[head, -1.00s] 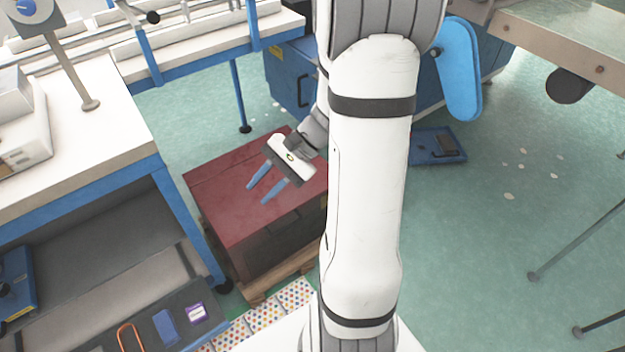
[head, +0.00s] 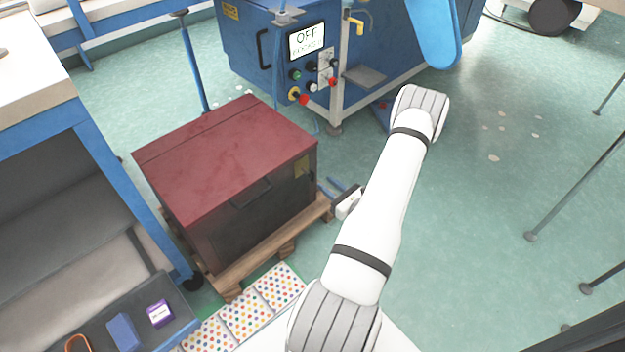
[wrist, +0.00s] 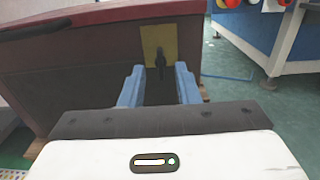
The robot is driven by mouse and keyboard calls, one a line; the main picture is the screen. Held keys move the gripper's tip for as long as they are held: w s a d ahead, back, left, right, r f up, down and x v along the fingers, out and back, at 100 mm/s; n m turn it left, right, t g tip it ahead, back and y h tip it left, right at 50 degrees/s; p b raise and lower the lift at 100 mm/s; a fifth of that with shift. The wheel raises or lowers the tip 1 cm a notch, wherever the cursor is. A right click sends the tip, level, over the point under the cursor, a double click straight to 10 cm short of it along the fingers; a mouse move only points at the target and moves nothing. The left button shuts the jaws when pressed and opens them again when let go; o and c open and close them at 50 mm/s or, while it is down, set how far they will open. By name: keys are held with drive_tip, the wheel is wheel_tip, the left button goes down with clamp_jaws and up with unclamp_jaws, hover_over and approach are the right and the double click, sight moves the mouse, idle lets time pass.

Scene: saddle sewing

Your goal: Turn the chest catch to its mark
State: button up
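The chest (head: 225,165) has a dark red lid and a dark body and stands on a wooden pallet. The catch's yellow plate (head: 302,168) shows on its right side. In the wrist view the plate (wrist: 172,36) carries a dark catch (wrist: 160,60) that hangs roughly upright. I cannot make out its mark. My gripper (wrist: 158,75) has two blue fingers held apart, with the catch showing beyond and between their tips. Nothing is held. In the head view my gripper (head: 328,187) is low, just right of the chest.
A blue machine (head: 250,50) with a panel and coloured knobs stands behind the chest. A blue-framed workbench (head: 60,125) is at left. The pallet (head: 260,250) juts out below the chest. Dotted mats (head: 245,315) lie in front. The green floor at right is mostly clear.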

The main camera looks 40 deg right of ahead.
sight(314, 174)
drive_tip(key=w, duration=0.2)
drive_tip(key=w+b, duration=0.1)
drive_tip(key=w, duration=0.2)
drive_tip(key=w+b, duration=0.1)
drive_tip(key=w, duration=0.1)
drive_tip(key=shift+w+a, duration=0.25)
drive_tip(key=shift+a, duration=0.1)
drive_tip(key=shift+c, duration=0.6)
clamp_jaws()
